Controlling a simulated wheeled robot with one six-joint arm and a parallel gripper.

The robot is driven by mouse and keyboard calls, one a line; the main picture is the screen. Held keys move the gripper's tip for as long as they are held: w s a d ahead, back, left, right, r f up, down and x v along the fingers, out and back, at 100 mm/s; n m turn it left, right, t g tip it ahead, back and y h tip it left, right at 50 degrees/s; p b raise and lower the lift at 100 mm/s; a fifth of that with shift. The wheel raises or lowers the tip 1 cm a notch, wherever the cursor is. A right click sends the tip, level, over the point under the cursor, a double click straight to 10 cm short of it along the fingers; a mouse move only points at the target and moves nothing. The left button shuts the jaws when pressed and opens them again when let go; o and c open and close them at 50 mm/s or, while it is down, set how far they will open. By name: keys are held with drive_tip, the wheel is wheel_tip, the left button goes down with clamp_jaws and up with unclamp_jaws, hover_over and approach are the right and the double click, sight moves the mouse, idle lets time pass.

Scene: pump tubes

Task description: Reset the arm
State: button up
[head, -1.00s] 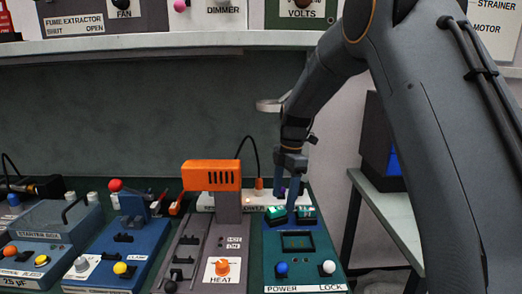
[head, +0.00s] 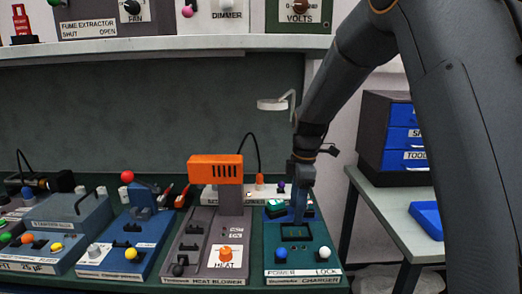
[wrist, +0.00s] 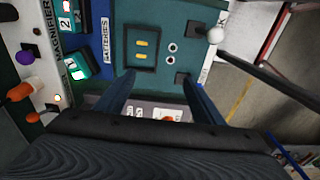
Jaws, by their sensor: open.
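My gripper (head: 299,215) hangs down from my arm over the teal charger (head: 325,256) at the right end of the bench. In the wrist view my gripper (wrist: 158,82) is open. Its two blue fingers are apart and nothing is between them. The charger's panel (wrist: 118,20) lies beyond the fingertips, with a dark recess holding two yellow contacts. Two green-and-black batteries (wrist: 75,67), numbered 1 and 2, stand left of the fingers. In the head view the fingers overlap and partly hide the charger's back and the batteries (head: 276,209).
The heat blower (head: 215,168) with its orange head stands just left of the charger. A white power strip (head: 222,196) lies behind. A shelf edge (head: 180,42) runs above. A blue drawer cabinet (head: 390,135) stands on a side table at the right.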

drive_tip(key=s+d+f+m, duration=0.1)
drive_tip(key=s+d+m, duration=0.2)
drive_tip(key=s+m, duration=0.3)
drive_tip(key=s+d+f+m, duration=0.2)
drive_tip(key=s+m, duration=0.4)
drive_tip(key=s, duration=0.5)
drive_tip(key=s+d+f+m+h, duration=0.1)
drive_tip(key=s+d+m, duration=0.3)
drive_tip(key=s, duration=0.4)
drive_tip(key=shift+s+f+m+t, duration=0.2)
drive_tip(key=shift+m+t, duration=0.2)
drive_tip(key=shift+m, duration=0.5)
